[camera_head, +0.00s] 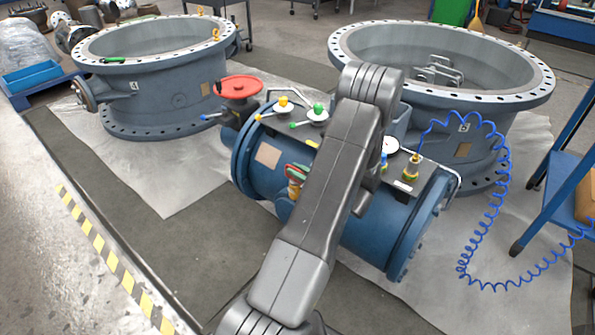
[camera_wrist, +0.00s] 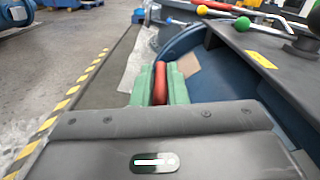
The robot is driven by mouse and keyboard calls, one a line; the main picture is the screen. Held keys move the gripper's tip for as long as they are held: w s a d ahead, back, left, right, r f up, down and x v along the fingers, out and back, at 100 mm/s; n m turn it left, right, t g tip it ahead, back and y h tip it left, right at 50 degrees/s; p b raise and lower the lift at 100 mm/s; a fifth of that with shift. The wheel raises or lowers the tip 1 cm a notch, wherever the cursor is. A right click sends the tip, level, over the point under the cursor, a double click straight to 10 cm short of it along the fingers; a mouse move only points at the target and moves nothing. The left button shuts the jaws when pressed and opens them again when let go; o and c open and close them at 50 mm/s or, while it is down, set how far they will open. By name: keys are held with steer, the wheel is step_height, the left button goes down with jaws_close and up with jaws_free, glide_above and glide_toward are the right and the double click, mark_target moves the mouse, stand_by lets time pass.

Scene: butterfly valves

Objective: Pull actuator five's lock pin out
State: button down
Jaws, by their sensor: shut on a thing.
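Actuator five is the big blue cylinder (camera_head: 345,225) lying beside the grey valve body marked 5 (camera_head: 465,140). My gripper (camera_head: 298,172) is at the cylinder's front side, partly hidden behind my arm. Its green fingertips are shut on a red handle (camera_wrist: 160,84), one on each side, in the wrist view. The red handle appears to be the lock pin's grip. A brass-coloured fitting (camera_head: 294,188) sits just below the fingertips in the head view. The pin's shaft and its hole are hidden, so I cannot tell how deep it sits.
On the cylinder's top plate stand levers with yellow (camera_head: 283,101) and green (camera_head: 318,108) knobs. A red handwheel (camera_head: 239,87) is at the left end. A coiled blue hose (camera_head: 490,200) hangs at the right. The floor left of the cylinder is clear up to the striped tape (camera_head: 110,260).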

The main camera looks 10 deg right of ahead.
step_height(320, 180, up, 4)
steer(key=shift+r+p, duration=0.15)
steer(key=shift+p, duration=1.05)
steer(key=shift+w+d, duration=0.1)
steer(key=shift+w, duration=0.05)
steer(key=c, duration=1.5)
jaws_free()
steer(key=p+v, duration=0.2)
steer(key=v, duration=1.1)
steer(key=shift+s+d, duration=0.2)
steer(key=shift+s, duration=0.15)
